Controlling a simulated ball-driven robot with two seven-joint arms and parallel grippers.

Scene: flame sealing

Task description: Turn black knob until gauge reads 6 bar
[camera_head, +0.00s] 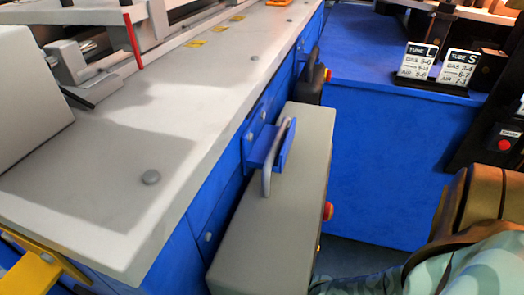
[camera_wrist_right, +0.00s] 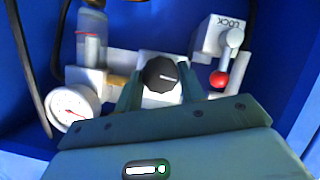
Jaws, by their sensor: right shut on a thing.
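The black knob (camera_wrist_right: 160,74) shows in the right wrist view on a white regulator body. My right gripper (camera_wrist_right: 160,85) has one finger on each side of it and is shut on the knob. A round white gauge (camera_wrist_right: 73,106) with a red needle is at the left of the knob. The gauge is small and seen at an angle, so I cannot read its value. Neither the knob nor the gauge is visible in the head view. My left gripper is in neither view.
A lever with a red ball (camera_wrist_right: 219,79) and a LOCK plate stands right of the knob; a clear bowl (camera_wrist_right: 91,35) is at the upper left. The head view shows a grey box with a handle (camera_head: 268,165), a grey worktop (camera_head: 150,130) and TUBE L and S cards (camera_head: 417,61).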

